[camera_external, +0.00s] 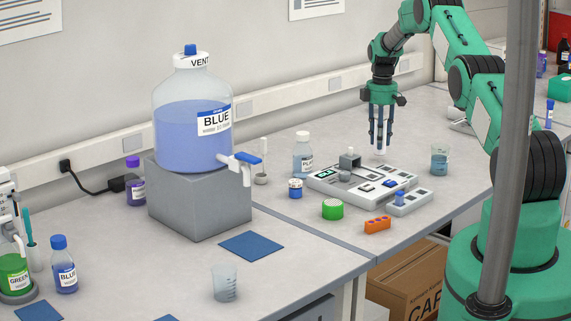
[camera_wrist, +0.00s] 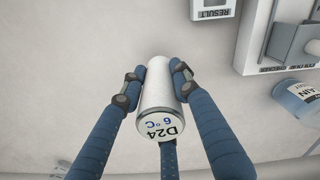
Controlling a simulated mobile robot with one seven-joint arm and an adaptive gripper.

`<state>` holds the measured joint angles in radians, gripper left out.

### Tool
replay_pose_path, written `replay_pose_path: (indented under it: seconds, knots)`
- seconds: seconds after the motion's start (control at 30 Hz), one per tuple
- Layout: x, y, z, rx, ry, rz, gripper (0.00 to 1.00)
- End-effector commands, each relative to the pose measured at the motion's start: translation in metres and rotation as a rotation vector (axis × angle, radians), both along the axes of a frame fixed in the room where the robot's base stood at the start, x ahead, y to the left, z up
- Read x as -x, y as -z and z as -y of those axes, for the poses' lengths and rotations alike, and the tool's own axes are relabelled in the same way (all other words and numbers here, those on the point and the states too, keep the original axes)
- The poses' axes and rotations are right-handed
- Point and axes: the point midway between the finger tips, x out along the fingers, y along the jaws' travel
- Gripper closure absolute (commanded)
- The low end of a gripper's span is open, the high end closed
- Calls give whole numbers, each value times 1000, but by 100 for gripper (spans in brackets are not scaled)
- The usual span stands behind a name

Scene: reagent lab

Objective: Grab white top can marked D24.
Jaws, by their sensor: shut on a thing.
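The white can (camera_wrist: 157,88) shows large in the wrist view, with "D24" and "6 °C" printed on its round white end face. My gripper (camera_wrist: 156,77) is shut on this can, with blue fingers on its left and right sides and a third finger below it. In the external view my gripper (camera_external: 380,148) points down above the far part of the bench. The white can (camera_external: 381,143) is a small pale shape between the fingers there, partly hidden by them. It looks held above the bench behind the instrument board, but its exact height is hard to tell.
The instrument board (camera_external: 325,184) lies left of and in front of my gripper. A beaker of teal liquid (camera_external: 439,160) stands to the right. A plain-labelled bottle (camera_external: 303,158), green round holder (camera_external: 333,210) and orange rack (camera_external: 377,224) are nearby. A grey post crosses the right side.

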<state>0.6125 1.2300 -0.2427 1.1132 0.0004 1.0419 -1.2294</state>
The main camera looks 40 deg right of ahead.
Motion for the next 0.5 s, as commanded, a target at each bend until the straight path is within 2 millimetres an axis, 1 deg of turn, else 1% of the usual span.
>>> replay_pose_path:
  seconds: [0.07,0.27,0.5]
  knots:
    - [-1,-10,0,1,0,2,100]
    - [13,-12,-9,0,0,0,100]
    - [37,-15,-25,0,0,0,100]
